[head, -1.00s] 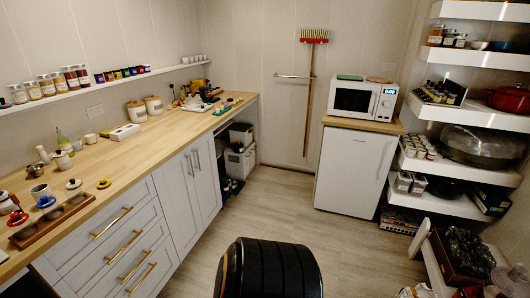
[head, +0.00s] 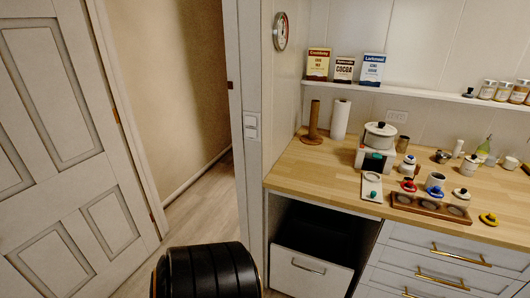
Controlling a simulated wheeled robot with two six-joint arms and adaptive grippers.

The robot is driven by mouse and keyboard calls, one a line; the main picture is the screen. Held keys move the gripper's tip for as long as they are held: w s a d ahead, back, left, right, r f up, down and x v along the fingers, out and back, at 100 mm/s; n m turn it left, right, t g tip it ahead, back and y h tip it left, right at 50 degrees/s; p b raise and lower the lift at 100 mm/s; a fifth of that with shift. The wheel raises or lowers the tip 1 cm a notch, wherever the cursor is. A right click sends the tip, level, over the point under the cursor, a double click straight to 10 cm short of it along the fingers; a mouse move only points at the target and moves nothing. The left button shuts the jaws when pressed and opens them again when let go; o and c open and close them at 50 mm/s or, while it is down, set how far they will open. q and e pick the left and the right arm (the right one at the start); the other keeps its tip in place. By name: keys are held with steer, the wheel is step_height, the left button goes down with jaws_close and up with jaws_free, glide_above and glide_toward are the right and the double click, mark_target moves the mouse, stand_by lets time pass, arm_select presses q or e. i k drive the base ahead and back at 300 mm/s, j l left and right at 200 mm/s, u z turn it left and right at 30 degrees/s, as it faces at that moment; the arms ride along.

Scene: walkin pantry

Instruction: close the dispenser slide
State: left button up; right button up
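Whether the plate joins the box is too small to tell. Neither of my grippers is in view.
A dark wooden tray with round hollows (head: 430,207) lies right of the plate, with colored-ring lidded pieces and a mug (head: 435,181) around it. A paper towel roll (head: 340,119) and wooden holder (head: 314,122) stand behind. Counter left of the box is clear. A white door (head: 70,150) is left.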

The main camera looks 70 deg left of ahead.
mark_target(372, 184)
steer(key=u, duration=1.25)
